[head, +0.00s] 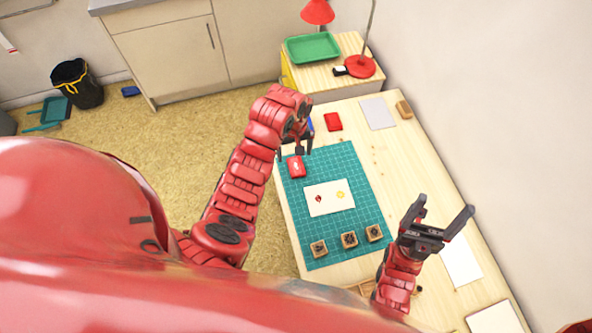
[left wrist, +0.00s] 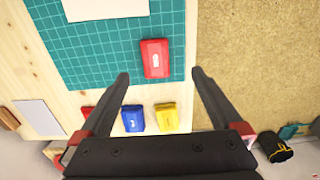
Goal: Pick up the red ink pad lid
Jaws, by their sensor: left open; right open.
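A red ink pad piece (head: 296,166) with a small white label lies on the green cutting mat near its upper left corner; it also shows in the left wrist view (left wrist: 155,58). I cannot tell whether it is a lid alone or a closed pad. My left gripper (head: 294,152) is open and empty above it, and in the left wrist view the piece lies just beyond the space between the fingertips (left wrist: 160,74). A second red piece (head: 333,121) lies on the bare table past the mat. My right gripper (head: 446,204) is open and empty at the right.
Blue (left wrist: 133,118) and yellow (left wrist: 166,117) pads lie past the mat edge. A paper (head: 320,198) with red and yellow prints lies on the green mat (head: 362,206). Several wooden stamps (head: 349,239) stand at its near edge. A red lamp (head: 360,67) stands behind.

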